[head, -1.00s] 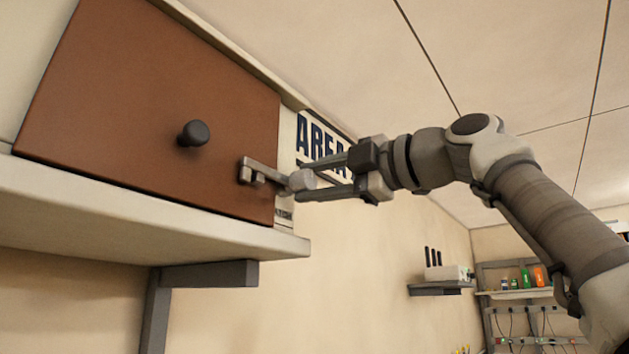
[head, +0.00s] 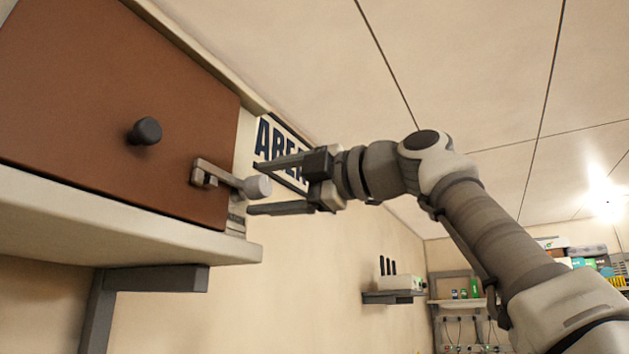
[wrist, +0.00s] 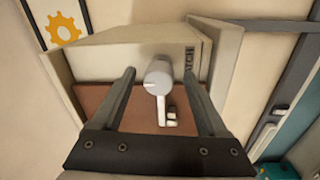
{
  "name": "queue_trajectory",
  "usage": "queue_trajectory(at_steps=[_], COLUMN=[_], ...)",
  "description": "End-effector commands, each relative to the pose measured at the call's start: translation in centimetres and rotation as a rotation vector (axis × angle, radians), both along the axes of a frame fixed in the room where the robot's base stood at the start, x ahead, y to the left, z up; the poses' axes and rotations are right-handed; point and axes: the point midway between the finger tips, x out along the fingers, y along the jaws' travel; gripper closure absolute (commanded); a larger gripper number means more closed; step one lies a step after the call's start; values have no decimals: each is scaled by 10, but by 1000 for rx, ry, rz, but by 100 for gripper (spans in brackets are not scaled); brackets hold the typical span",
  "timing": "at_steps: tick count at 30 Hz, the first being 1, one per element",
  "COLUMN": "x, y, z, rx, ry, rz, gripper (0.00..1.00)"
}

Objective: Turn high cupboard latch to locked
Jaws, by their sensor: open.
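The high cupboard (head: 110,90) has a brown door with a dark round knob (head: 145,131). Its grey latch (head: 215,173) lies across the door's right edge, nearly level and tilting slightly down to a pale round knob (head: 258,187) at its right end. My gripper (head: 250,190) is open and empty, with one finger above and one below the latch knob's level. In the wrist view the latch knob (wrist: 158,78) stands between my two spread fingers (wrist: 160,85), with a gap on both sides. No contact shows.
A pale shelf board (head: 110,225) on a dark bracket (head: 150,280) juts out under the cupboard. A sign (head: 280,152) is on the wall behind my gripper. A small wall shelf (head: 393,297) is farther back.

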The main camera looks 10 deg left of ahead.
Motion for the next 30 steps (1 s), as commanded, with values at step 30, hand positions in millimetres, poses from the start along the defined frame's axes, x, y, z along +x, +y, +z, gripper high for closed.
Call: queue_trajectory(at_steps=[30], x=[-43], y=[-151], z=[-11], rx=[1], ry=[-1], rz=[-2], gripper=[24])
